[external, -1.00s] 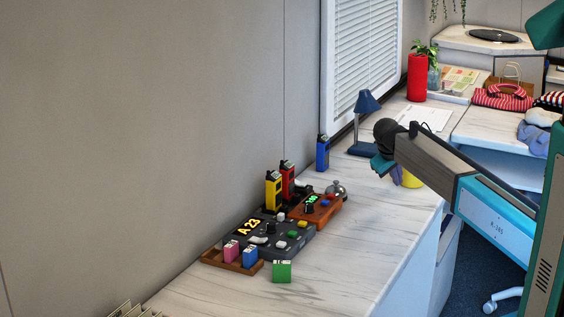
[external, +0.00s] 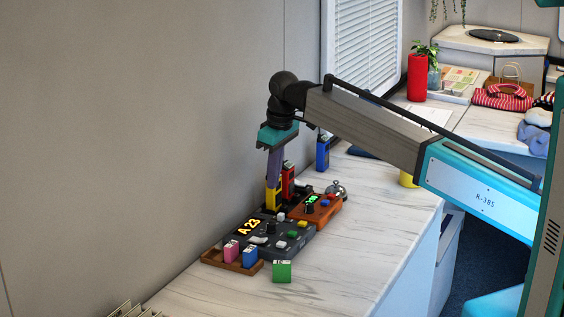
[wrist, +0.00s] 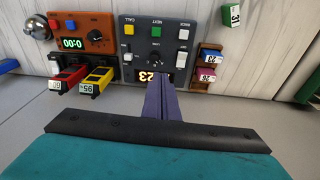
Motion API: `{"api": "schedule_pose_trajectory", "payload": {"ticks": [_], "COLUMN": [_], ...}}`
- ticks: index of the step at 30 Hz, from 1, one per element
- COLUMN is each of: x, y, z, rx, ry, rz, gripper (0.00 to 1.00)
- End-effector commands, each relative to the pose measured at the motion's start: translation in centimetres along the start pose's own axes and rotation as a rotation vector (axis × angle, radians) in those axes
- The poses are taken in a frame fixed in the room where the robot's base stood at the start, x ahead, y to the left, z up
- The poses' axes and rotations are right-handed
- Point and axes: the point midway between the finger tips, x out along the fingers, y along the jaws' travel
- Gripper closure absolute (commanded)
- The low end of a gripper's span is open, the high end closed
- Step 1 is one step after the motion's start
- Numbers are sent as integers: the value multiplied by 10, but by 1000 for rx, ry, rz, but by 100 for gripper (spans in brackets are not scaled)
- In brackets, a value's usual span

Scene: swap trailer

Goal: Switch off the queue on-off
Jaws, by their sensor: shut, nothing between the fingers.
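The dark grey queue console (external: 272,236) stands on the counter with a lit "A 23" display; it also shows in the wrist view (wrist: 140,38). In the wrist view it has yellow, green and white buttons, a centre knob (wrist: 157,44), a white switch at left (wrist: 127,57) and another at right (wrist: 181,60). Their small labels are unreadable, so I cannot tell which is on-off. My gripper (external: 273,184) points down above the console's back edge, by the yellow holder. Its purple fingers are shut and empty. In the wrist view the fingertips (wrist: 158,84) hide part of the display.
An orange timer box (external: 320,208) and a bell (external: 338,188) stand beside the console. Yellow (wrist: 95,81) and red (wrist: 66,79) holders stand close to my fingers. A wooden tray (external: 243,266) with pink and blue blocks and a green block (external: 282,272) lie in front.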

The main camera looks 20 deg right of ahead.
Motion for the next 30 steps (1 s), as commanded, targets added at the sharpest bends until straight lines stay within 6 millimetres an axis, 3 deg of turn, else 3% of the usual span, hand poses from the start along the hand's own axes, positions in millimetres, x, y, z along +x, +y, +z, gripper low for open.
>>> {"api": "schedule_pose_trajectory", "payload": {"ticks": [3, 7, 22, 30], "x": [-13, -17, -15, 4], "y": [-30, -44, -45, -47], "z": [-7, -9, -9, -8], "rx": [-41, -61, -63, -63], "ry": [-8, -13, -14, -15], "rz": [-41, -61, -63, -63], "gripper": [100, 100, 100, 100]}}
